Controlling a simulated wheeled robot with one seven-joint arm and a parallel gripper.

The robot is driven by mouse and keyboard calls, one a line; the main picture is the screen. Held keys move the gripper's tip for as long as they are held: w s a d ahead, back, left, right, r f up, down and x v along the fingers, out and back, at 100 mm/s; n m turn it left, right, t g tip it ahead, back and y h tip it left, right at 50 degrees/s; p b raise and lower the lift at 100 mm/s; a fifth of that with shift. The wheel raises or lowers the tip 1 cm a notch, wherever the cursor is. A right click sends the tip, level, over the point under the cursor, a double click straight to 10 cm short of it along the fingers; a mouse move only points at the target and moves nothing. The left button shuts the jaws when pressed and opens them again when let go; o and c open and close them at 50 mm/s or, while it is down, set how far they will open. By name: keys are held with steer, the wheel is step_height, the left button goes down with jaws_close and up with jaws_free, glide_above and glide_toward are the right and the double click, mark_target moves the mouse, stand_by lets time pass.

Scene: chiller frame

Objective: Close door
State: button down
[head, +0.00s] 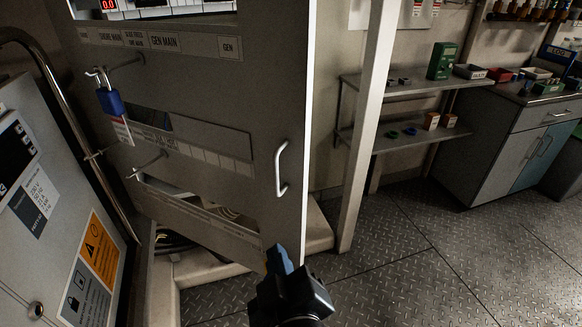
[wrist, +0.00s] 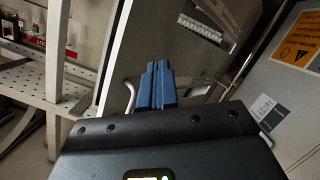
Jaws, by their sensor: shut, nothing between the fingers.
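The grey door (head: 240,130) stands in the left half of the head view, with cut-out windows, label strips and a pale right edge. It appears to stand at an angle to the cabinet frame behind it. A white D-shaped handle (head: 280,168) is upright near its right edge. My gripper (head: 276,258) is below the handle, near the door's lower right corner, blue fingers together and empty. In the wrist view the blue fingers (wrist: 158,72) point toward the door, and the handle (wrist: 130,98) shows just left of them. I cannot tell whether the fingers touch the door.
A white post (head: 368,125) stands right of the door. Shelves (head: 400,88) with small boxes and a workbench cabinet (head: 510,150) are behind. A grey panel with an orange warning label (head: 102,248) is at left. A blue padlock (head: 110,101) hangs nearby. The plate floor (head: 430,265) at right is clear.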

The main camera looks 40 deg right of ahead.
steer(key=w+a+r+m+g+h, duration=0.1)
steer(key=w+a+r+m+h, duration=0.2)
steer(key=r+m+h, duration=0.55)
steer(key=m+g+h, duration=0.1)
steer(key=m+g, duration=0.4)
steer(key=m, duration=0.1)
glide_toward(301, 117)
steer(key=p+x, duration=0.1)
steer(key=x, duration=0.4)
steer(key=shift+w+d+r+p, duration=0.1)
steer(key=shift+w+d+p, duration=0.05)
steer(key=shift+p, duration=0.15)
steer(key=shift+x, duration=0.75)
steer(key=shift+d, duration=0.1)
